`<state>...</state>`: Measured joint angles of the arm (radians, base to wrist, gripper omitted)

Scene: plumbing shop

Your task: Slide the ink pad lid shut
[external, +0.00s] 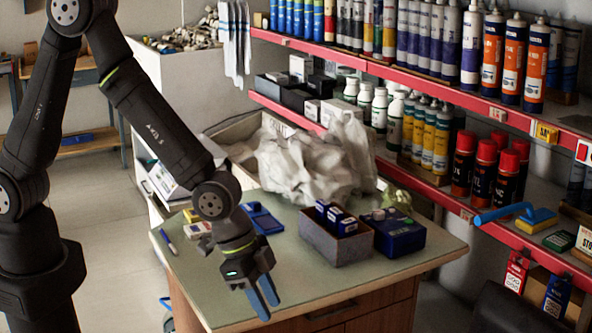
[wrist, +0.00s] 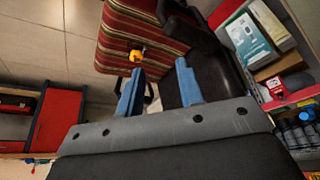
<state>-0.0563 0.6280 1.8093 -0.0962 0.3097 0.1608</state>
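A flat blue case (external: 262,218) lies on the green-topped table, behind my gripper. It looks like the ink pad, but it is too small to tell how its lid sits. My gripper (external: 268,309) hangs near the table's front edge, apart from the case. Its two blue fingers are spread with nothing between them, as the wrist view (wrist: 159,68) also shows. The wrist view does not show the case.
A grey box of blue cartons (external: 335,240) and a dark blue box (external: 398,236) stand right of the case. Small blocks (external: 197,230) and a pen (external: 168,241) lie left. Crumpled white material (external: 310,165) and red-edged shelves (external: 430,90) are behind.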

